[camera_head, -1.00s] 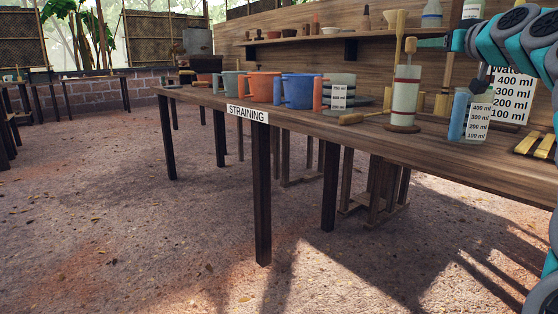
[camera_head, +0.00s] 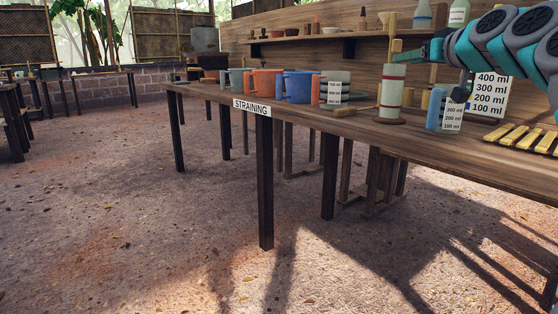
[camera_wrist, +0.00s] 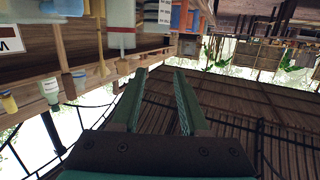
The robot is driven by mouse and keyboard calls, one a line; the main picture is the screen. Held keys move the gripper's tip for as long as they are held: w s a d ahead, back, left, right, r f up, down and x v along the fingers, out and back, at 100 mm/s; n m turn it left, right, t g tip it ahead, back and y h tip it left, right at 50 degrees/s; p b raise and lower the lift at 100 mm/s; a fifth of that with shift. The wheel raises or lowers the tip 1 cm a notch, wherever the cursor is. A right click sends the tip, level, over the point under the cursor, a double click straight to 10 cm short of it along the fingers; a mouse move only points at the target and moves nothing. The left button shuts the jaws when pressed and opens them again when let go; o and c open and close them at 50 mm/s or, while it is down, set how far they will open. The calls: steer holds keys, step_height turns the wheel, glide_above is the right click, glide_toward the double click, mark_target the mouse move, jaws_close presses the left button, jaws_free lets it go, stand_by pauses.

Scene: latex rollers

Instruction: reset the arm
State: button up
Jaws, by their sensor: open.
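My gripper (camera_head: 425,50) is at the upper right of the head view, raised above the table and close to the tall white cylinder with a red band (camera_head: 391,88). In the wrist view, my gripper (camera_wrist: 160,72) shows two green fingers spread apart with nothing between them. My teal and grey arm (camera_head: 505,40) reaches in from the right edge. The wrist view looks inverted, with table items at the top and the roof below.
The wooden table (camera_head: 470,160) has a STRAINING sign (camera_head: 252,107). A shelf (camera_head: 330,36) is behind. The floor in front is clear.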

steer(key=s+a+f+n+g+y+p, duration=0.1)
steer(key=s+a+f+g+p, duration=0.35)
steer(key=a+f, duration=0.75)
steer(key=s+a+f+g+p, duration=0.1)
steer(key=s+a+f+g, duration=0.15)
steer(key=s+f, duration=0.3)
steer(key=s+a+f+g, duration=0.2)
steer(key=s+a+f, duration=0.2)
steer(key=s, duration=0.2)
steer(key=s+d+f+m+g+h+p, duration=0.1)
steer(key=s+f+g, duration=0.2)
steer(key=s+f, duration=0.3)
steer(key=s+d+f+m+g+h+p, duration=0.1)
steer(key=s+f, duration=0.5)
steer(key=s, duration=0.8)
steer(key=s+d+f+m+g+h+p, duration=0.1)
steer(key=s+f+g, duration=0.3)
steer(key=s, duration=0.6)
step_height(320, 180, down, 2)
steer(key=shift+s+d+f+g+h+p, duration=0.2)
steer(key=shift+d+g+h+p, duration=0.2)
steer(key=shift+d+h+p, duration=0.4)
